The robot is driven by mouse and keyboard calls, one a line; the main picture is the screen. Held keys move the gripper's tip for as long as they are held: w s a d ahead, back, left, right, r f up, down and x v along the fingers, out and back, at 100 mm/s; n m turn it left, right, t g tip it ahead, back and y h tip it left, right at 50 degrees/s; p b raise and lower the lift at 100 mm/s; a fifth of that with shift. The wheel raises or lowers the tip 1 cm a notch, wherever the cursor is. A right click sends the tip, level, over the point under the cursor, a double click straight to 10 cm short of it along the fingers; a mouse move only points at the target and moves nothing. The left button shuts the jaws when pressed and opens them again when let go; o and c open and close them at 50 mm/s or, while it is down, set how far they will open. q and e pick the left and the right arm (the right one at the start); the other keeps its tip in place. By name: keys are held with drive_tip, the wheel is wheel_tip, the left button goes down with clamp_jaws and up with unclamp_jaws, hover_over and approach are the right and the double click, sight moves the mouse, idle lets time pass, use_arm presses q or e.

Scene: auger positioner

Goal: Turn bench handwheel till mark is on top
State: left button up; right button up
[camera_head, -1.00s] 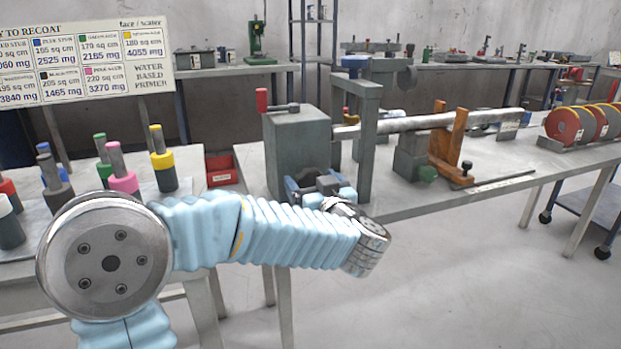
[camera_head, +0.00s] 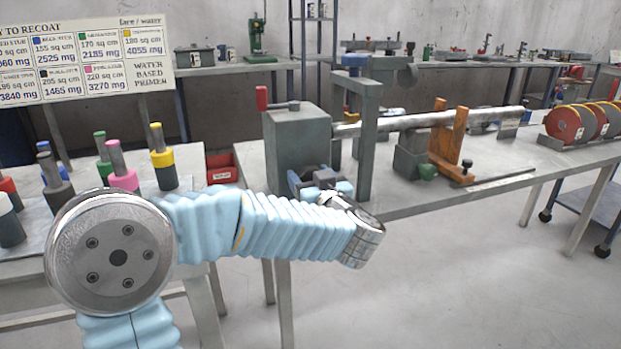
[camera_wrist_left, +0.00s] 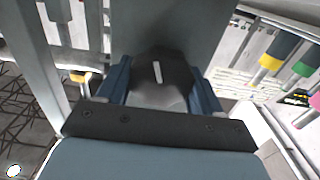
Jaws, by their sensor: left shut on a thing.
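My left gripper (camera_head: 318,184) is at the lower front of the grey box-shaped headstock (camera_head: 300,150) on the bench. In the left wrist view, the blue fingers of my left gripper (camera_wrist_left: 160,88) are shut on a dark grey handwheel (camera_wrist_left: 158,92), one finger on each side. A short white mark (camera_wrist_left: 157,72) shows on the handwheel between the fingers, running nearly lengthwise in that picture. In the head view the gripper and wrist hide most of the handwheel, and the mark cannot be made out. My right gripper is not in view.
A grey upright frame (camera_head: 368,150) stands just right of the gripper. A long metal auger shaft (camera_head: 420,121) rests on an orange support (camera_head: 448,145). Colour-capped stubs (camera_head: 163,160) stand on the left table, near a red bin (camera_head: 222,168).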

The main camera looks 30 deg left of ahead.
use_arm(q)
drive_tip(key=shift+f, duration=0.1)
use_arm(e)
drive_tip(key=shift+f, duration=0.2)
use_arm(q)
drive_tip(key=n+b, duration=0.3)
drive_tip(key=n, duration=0.1)
drive_tip(key=shift+s+f+n, duration=0.1)
drive_tip(key=shift+f+n, duration=0.05)
drive_tip(key=shift+n, duration=0.15)
drive_tip(key=n+b, duration=0.4)
drive_tip(key=n, duration=0.1)
drive_tip(key=shift+s+a+f+b, duration=0.1)
drive_tip(key=shift+a+b, duration=0.05)
drive_tip(key=shift+b, duration=0.25)
drive_tip(key=shift+n+b, duration=1.4)
drive_tip(key=shift+n, duration=0.6)
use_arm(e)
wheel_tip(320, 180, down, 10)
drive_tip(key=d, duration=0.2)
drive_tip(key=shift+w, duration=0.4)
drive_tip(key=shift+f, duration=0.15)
use_arm(q)
drive_tip(key=o, duration=1)
